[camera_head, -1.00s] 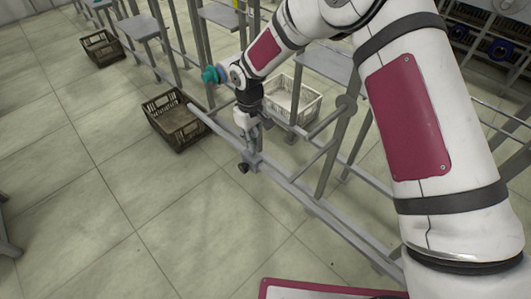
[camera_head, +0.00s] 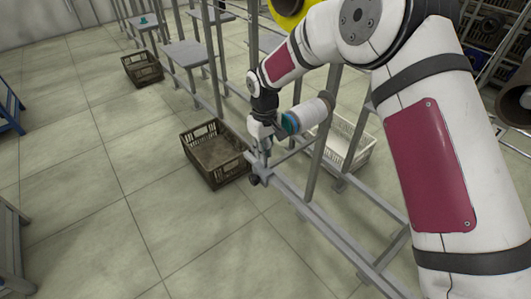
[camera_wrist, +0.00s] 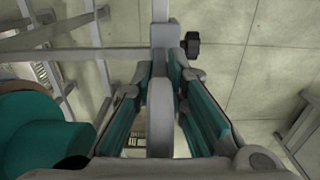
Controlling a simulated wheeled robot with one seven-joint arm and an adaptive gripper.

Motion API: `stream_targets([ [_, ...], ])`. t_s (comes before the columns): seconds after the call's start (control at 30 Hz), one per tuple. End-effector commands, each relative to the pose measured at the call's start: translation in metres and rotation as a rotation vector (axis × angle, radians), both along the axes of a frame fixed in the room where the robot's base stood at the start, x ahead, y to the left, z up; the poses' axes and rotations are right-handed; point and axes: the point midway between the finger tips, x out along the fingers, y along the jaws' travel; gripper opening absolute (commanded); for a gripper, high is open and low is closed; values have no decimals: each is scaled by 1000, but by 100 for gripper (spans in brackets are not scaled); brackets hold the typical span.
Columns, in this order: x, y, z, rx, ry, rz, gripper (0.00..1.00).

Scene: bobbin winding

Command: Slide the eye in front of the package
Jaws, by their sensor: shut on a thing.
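The eye (camera_head: 259,177) is a small grey slider with a dark knob on the long grey rail (camera_head: 318,232), close to the rail's left part. My gripper (camera_head: 263,152) comes down onto it from above and is shut on its upright grey piece. In the wrist view my gripper's teal-padded jaws (camera_wrist: 160,115) stand on both sides of this grey piece (camera_wrist: 160,110), with the black knob (camera_wrist: 191,45) beyond. The package (camera_head: 312,113), a pale cylinder with a teal end, is just right of my gripper. A large teal round form (camera_wrist: 40,130) fills the wrist view's lower left.
A dark crate (camera_head: 191,158) stands on the floor left of the rail, and a white crate (camera_head: 364,150) stands behind it. Grey frame posts (camera_head: 321,145) rise beside the rail. A yellow round part (camera_head: 287,8) is above.

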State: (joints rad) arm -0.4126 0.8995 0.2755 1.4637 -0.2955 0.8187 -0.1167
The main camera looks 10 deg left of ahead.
Motion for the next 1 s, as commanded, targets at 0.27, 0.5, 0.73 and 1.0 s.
stream_targets([
  [0.27,0,1,0,1,-1,0,0],
  [0.5,0,1,0,1,-1,0,0],
  [0.73,0,0,0,0,0,0,33],
  [1.0,1,0,6,0,-1,0,33],
])
